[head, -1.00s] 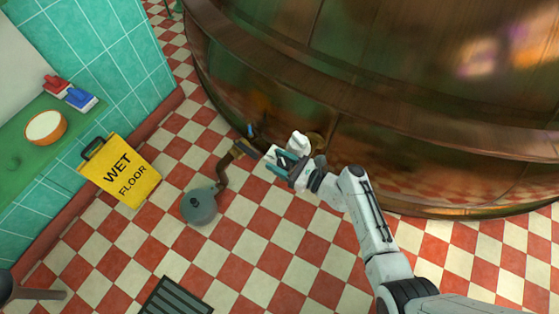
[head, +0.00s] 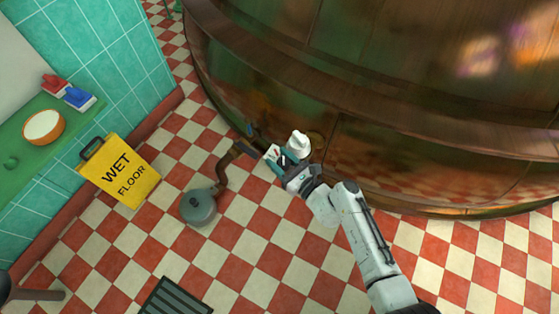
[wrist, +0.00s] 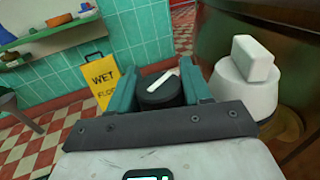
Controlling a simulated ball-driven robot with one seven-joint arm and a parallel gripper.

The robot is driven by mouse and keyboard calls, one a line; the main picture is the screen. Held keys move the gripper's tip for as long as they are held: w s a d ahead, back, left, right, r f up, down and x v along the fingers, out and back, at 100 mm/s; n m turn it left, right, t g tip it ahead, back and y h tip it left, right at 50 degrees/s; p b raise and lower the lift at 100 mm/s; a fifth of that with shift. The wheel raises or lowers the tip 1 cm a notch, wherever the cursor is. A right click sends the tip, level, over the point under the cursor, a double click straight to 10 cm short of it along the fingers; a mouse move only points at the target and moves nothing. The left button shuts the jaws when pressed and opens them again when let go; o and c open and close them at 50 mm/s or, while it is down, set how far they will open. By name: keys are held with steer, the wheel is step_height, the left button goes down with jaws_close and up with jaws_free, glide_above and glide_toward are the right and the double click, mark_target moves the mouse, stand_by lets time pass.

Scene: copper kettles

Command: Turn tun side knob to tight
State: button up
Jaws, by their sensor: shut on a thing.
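The tun (head: 420,120) is a huge copper vessel filling the upper right of the head view. Its side also shows at the right of the wrist view (wrist: 312,60). In the wrist view, a black round knob (wrist: 158,94) with a white pointer bar sits between the teal fingers of my gripper (wrist: 158,84). My gripper is shut on this knob, and the fingers hide its sides. In the head view my gripper (head: 285,160) is at the tun's lower side, beside a small white plate with a red mark (head: 272,153). The head view does not show the knob clearly.
A white, cone-based fitting with a block-shaped top (wrist: 247,72) stands close to the right of my gripper. A brown pipe (head: 224,165) and a grey round vessel (head: 199,208) are to the left. A yellow wet-floor sign (head: 119,172) stands by the tiled wall.

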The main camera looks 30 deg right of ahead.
steer(key=m+h+b, duration=0.1)
steer(key=h+b, duration=0.1)
steer(key=f+m+h+b, duration=0.1)
steer(key=h+b, duration=0.1)
steer(key=b, duration=0.1)
steer(key=shift+d+m+t, duration=0.15)
steer(key=shift+m+t, duration=0.25)
steer(key=m+h+b, duration=0.1)
steer(key=b, duration=0.2)
steer(key=m+h+b, duration=0.1)
steer(key=h+b, duration=0.1)
steer(key=b, duration=0.1)
steer(key=shift+d, duration=0.25)
steer(key=h+b, duration=0.1)
steer(key=m+h+b, duration=0.1)
steer(key=b, duration=0.1)
steer(key=shift+r, duration=0.25)
steer(key=shift+m+g+h+b, duration=0.3)
steer(key=shift+h+b, duration=0.1)
steer(key=shift+b, duration=0.3)
steer(key=shift+r+h+b, duration=0.25)
steer(key=shift+h+b, duration=0.05)
steer(key=o, duration=1)
steer(key=shift+c, duration=0.2)
steer(key=v, duration=1.1)
